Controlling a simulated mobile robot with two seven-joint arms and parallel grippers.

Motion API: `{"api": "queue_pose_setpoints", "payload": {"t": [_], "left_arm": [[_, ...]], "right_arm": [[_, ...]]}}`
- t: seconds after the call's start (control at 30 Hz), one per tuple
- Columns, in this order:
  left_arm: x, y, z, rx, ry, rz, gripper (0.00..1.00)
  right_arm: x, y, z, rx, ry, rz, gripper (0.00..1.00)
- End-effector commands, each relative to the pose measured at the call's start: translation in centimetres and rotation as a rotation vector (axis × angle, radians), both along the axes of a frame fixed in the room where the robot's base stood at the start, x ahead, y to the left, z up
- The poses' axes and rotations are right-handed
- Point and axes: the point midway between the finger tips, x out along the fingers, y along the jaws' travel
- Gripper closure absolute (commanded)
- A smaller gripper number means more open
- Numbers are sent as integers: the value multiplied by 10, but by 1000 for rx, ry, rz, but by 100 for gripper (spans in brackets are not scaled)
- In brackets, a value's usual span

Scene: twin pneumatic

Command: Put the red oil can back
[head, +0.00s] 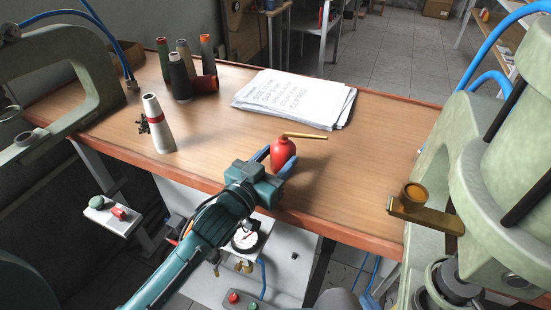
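The red oil can (281,149) is upright near the front edge of the wooden workbench (225,158), with its thin brass spout pointing right. My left gripper (278,158) reaches in from the front left, with its blue fingers on either side of the can's body. The fingers are apart with the can between them; I cannot tell whether they press on it. The can's lower front is partly hidden by the gripper. I cannot tell whether its base touches the bench. My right gripper is not in view.
Written papers (295,98) lie at the back. Green presses flank the bench, the right one (495,170) with a brass fitting. The bench right of the can is clear.

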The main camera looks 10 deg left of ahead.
Motion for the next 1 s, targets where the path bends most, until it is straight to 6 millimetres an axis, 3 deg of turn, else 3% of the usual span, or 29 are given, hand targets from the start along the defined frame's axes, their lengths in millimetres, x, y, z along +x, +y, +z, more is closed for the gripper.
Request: {"api": "queue_pose_setpoints", "payload": {"t": [0.27,0.57,0.73,1.0], "left_arm": [[0,0,0,-1,1,0,29],[0,0,5,0,0,0,29],[-23,9,1,0,3,1,29],[-77,29,1,-1,5,1,29]], "right_arm": [[0,0,-1,3,3,-3,100],[0,1,1,1,4,-2,100],[0,1,-2,1,4,-1,100],[-1,2,-7,12,6,-2,100]]}}
